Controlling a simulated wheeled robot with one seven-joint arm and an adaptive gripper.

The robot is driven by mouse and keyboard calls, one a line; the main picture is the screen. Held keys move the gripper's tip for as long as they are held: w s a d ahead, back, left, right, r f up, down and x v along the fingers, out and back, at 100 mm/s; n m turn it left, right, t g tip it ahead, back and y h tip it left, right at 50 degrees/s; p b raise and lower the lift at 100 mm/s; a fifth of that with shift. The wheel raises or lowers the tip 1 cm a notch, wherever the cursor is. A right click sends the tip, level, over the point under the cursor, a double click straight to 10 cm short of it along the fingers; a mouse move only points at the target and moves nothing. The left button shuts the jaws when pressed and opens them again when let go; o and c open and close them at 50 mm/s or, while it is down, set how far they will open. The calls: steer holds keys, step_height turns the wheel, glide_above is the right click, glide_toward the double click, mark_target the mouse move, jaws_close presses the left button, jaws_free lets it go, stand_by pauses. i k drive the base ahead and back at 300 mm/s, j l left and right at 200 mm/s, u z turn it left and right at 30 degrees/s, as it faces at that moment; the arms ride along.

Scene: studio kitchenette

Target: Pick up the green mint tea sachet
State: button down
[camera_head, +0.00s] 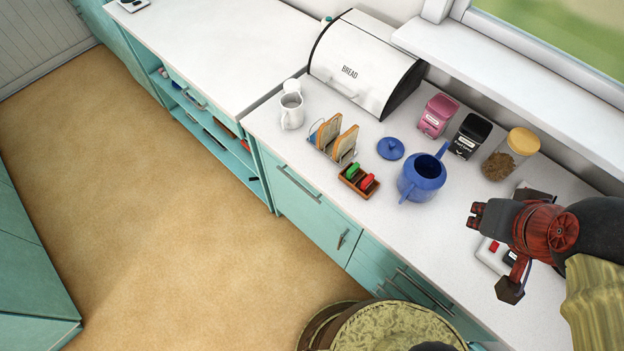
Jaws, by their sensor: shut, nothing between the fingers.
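The green sachet (352,170) sits in a small brown wooden box (345,182) on the white counter, beside a red sachet (367,181). I cannot read any label on it. My gripper (475,215) is at the right of the picture, above the counter, with its fingers pointing left. It is shut and empty, well to the right of the box and apart from it. The blue teapot lies between them in the picture.
The open blue teapot (424,174) stands right of the box, its blue lid (390,148) behind. Pink (437,116) and black (468,136) canisters, a glass jar (498,166) and bread bin (350,62) stand behind.

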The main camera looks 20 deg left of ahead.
mark_target(353, 170)
steer(key=u, duration=0.9)
steer(key=j+z, duration=0.2)
steer(key=z, duration=1.75)
steer(key=k+j, duration=0.2)
steer(key=k, duration=0.15)
steer(key=k+j+z, duration=0.15)
steer(key=k, duration=0.25)
steer(key=k+j, duration=0.2)
steer(key=k, duration=0.15)
